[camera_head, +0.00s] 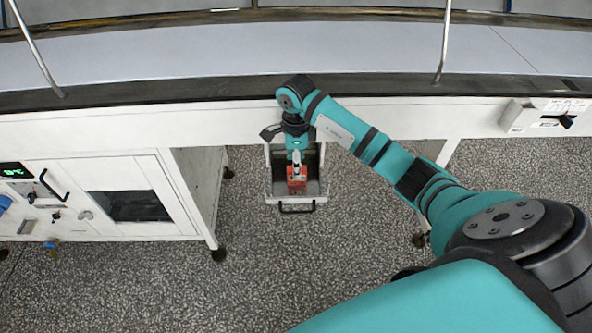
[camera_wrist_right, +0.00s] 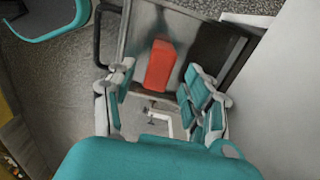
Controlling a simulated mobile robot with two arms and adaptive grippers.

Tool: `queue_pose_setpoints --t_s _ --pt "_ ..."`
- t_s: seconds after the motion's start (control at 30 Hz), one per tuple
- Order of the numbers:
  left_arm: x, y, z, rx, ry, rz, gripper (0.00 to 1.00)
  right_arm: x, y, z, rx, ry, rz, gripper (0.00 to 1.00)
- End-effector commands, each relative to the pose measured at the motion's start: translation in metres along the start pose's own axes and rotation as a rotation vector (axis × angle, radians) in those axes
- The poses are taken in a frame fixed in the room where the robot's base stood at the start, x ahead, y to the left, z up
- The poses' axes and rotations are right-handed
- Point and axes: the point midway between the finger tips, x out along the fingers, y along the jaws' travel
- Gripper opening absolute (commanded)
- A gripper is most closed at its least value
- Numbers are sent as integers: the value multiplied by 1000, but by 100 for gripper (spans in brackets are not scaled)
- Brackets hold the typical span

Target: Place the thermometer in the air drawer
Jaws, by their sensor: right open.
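An orange-red block-shaped body, the likely thermometer (camera_head: 297,178), lies inside the pulled-out drawer (camera_head: 296,200) at the middle of the head view. In the right wrist view the red body (camera_wrist_right: 160,65) rests on the drawer floor, with a pale bent piece below it. I cannot tell if that piece belongs to it. My right gripper (camera_head: 295,157) reaches down into the drawer from above. In the right wrist view its teal-padded fingers (camera_wrist_right: 160,88) are spread on both sides, apart from the red body. My left gripper is out of view.
A white cabinet (camera_head: 180,170) with a green display stands left of the drawer. The drawer's dark handle (camera_head: 297,209) faces the speckled floor (camera_head: 340,270), which is clear in front. A white beam (camera_head: 150,122) and conveyor run above. A small switch box (camera_head: 545,116) is at right.

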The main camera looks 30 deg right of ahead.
Motion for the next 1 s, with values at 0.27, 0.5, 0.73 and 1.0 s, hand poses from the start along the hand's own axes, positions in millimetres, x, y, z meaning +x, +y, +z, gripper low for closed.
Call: queue_pose_setpoints --t_s 0.27,0.5,0.73,1.0 --pt "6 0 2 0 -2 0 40 -58 -1 0 -1 0 -5 52" --pt "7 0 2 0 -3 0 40 -79 0 0 -1 1 0 52" --pt "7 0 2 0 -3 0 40 -80 0 0 0 1 1 52" --pt "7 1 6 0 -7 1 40 -80 0 0 0 1 1 52"
